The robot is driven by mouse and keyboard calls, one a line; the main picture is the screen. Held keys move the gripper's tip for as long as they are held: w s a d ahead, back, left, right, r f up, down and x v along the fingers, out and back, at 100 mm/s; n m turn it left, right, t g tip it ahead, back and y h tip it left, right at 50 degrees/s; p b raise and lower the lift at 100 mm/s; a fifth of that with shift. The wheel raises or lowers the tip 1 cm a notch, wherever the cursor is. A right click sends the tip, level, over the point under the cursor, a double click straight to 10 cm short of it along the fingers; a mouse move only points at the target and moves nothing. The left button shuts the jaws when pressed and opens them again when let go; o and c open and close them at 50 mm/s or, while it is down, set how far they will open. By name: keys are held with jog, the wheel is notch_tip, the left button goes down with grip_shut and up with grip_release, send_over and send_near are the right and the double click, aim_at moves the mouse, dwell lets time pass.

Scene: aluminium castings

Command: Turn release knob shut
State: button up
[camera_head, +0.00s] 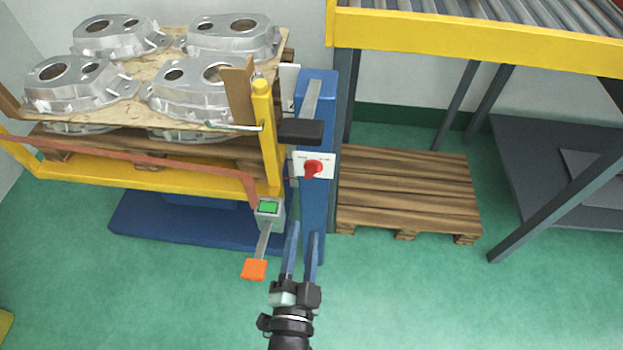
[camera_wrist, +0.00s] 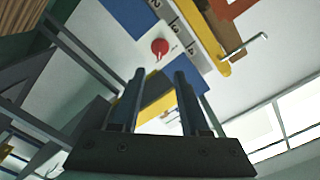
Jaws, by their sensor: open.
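The red release knob (camera_head: 313,168) sits on a white plate (camera_head: 325,158) on the blue post (camera_head: 318,205). The knob also shows in the wrist view (camera_wrist: 159,46), above and beyond my fingertips. My gripper (camera_head: 302,232) is open and empty, its two blue fingers apart. In the head view it is below the knob in the picture, clear of it. In the wrist view my gripper (camera_wrist: 158,80) has its fingers pointing up toward the post. The knob's exact turn angle is too small to tell.
Aluminium castings (camera_head: 210,80) lie on boards in a yellow-framed rack (camera_head: 150,172) at left. A black block (camera_head: 300,131) juts out above the knob. A grey box with a green face (camera_head: 268,208) and an orange pedal (camera_head: 254,269) are left of my gripper. An empty pallet (camera_head: 405,190) lies at right.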

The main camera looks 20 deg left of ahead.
aim_at(313, 177)
jog(key=b+x, duration=0.1)
jog(key=x, duration=1.1)
jog(key=shift+w+a, duration=0.1)
jog(key=shift+w, duration=0.3)
grip_shut()
